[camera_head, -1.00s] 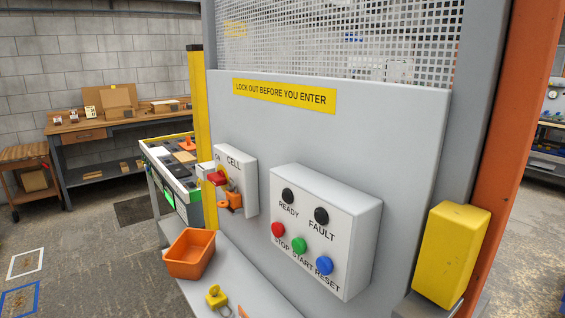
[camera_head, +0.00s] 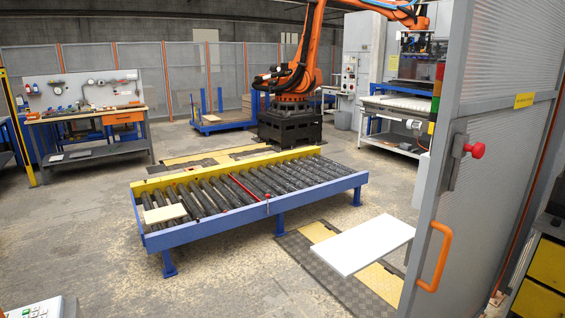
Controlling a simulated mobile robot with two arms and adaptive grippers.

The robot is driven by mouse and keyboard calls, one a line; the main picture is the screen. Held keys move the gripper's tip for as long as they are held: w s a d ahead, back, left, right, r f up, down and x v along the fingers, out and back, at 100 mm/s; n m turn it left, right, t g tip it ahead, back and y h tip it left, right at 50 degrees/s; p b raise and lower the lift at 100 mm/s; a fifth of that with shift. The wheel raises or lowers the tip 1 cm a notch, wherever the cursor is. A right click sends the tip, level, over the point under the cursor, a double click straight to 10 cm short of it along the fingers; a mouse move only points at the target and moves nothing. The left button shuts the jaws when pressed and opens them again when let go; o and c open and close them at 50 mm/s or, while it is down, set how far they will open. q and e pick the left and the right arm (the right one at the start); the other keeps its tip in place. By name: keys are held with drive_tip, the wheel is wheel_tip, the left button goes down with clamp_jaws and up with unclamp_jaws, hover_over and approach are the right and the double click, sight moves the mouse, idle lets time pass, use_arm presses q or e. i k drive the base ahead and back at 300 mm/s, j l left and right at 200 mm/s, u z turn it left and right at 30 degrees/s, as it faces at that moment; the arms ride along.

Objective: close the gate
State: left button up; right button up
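The gate (camera_head: 482,190) stands at the right of the head view, a grey framed panel with a mesh upper part. It appears swung open, with the robot cell in plain view to its left. An orange handle (camera_head: 434,257) is fixed low near its left edge. A grey latch (camera_head: 453,163) with a red knob (camera_head: 475,150) sits above the handle. Neither of my grippers shows in the head view.
A blue roller conveyor (camera_head: 250,200) carries a light board (camera_head: 165,214) at its left end. An orange robot arm (camera_head: 305,50) stands behind. Open floor (camera_head: 240,280) lies in front of the conveyor.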

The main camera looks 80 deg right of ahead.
sight(450, 124)
drive_tip(key=z, duration=4)
drive_tip(key=i+l, duration=0.4)
